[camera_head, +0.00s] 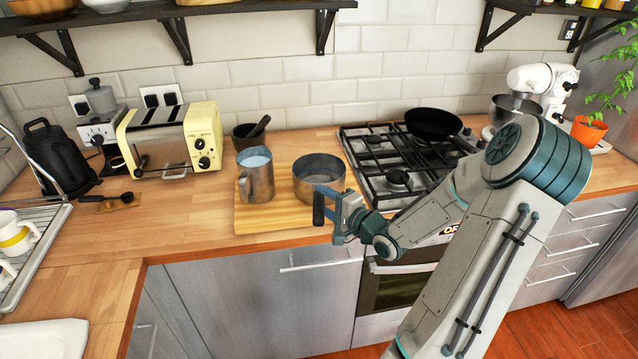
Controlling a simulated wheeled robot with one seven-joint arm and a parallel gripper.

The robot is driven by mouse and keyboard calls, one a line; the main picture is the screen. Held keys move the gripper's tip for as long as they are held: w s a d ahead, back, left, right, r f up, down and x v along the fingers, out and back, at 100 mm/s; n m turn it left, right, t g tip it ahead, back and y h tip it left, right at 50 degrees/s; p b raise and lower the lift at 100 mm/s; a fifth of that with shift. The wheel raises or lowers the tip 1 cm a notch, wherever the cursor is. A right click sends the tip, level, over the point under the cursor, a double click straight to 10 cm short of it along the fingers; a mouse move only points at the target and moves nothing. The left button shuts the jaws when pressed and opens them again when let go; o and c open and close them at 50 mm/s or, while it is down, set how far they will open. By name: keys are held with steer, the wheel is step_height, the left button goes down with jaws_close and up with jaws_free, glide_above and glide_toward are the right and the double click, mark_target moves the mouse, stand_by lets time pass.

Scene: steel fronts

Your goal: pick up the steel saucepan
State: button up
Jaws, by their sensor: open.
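The steel saucepan (318,180) stands upright on a wooden board (260,220) on the counter, left of the hob. It is round and open-topped, and its inside looks empty. A dark handle (318,208) points from its front toward the counter edge. My gripper (328,205) is at the front right of the pan, close by the handle, with its jaws open. The view does not show clearly whether a finger touches the handle. Part of the pan's lower right side is hidden behind my gripper.
A steel jug (256,175) stands on the same board, just left of the pan. The gas hob (385,165) is close on the right, with a black frying pan (433,123) at its back.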

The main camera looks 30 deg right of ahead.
steer(key=shift+x, duration=0.9)
jaws_close()
stand_by(0.6)
steer(key=shift+r, duration=0.15)
